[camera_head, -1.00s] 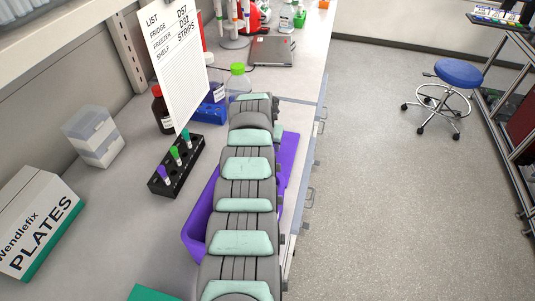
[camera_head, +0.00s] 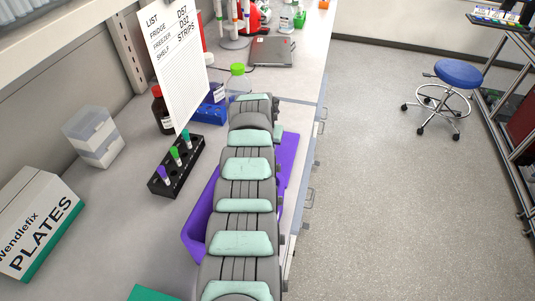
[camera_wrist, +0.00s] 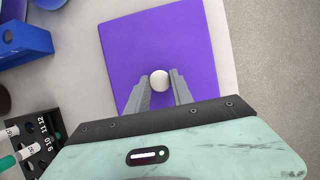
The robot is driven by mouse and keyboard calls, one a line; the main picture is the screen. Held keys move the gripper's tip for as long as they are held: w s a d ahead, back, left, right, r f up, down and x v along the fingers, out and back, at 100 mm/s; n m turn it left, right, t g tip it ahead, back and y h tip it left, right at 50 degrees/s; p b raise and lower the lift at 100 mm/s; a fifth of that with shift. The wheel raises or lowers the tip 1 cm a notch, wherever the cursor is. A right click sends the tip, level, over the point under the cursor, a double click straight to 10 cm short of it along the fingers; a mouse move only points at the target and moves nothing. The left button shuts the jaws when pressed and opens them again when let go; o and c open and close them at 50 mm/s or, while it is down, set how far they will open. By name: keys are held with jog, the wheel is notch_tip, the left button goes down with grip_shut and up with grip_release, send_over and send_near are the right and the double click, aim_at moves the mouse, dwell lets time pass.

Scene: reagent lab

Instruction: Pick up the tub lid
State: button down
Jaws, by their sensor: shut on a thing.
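The tub lid (camera_wrist: 160,40) is a flat purple square with a round white knob (camera_wrist: 160,80) in its middle. My gripper (camera_wrist: 159,79) is shut on the knob, with one grey finger on each side of it. In the head view, part of the lid (camera_head: 290,155) shows to the right of my arm, and the arm hides the knob and fingers. The purple tub (camera_head: 196,232) shows to the left of my arm, partly hidden by it. I cannot tell whether the lid is clear of the bench.
A black rack (camera_head: 178,172) with several coloured-cap tubes stands left of my arm. Beyond it are a blue rack (camera_head: 210,112), a brown bottle (camera_head: 162,112) and a green-capped bottle (camera_head: 238,76). A plates box (camera_head: 38,225) stands at left. The bench edge drops off at right.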

dwell(0.8)
notch_tip(320, 180, up, 28)
jog(key=p, duration=1.1)
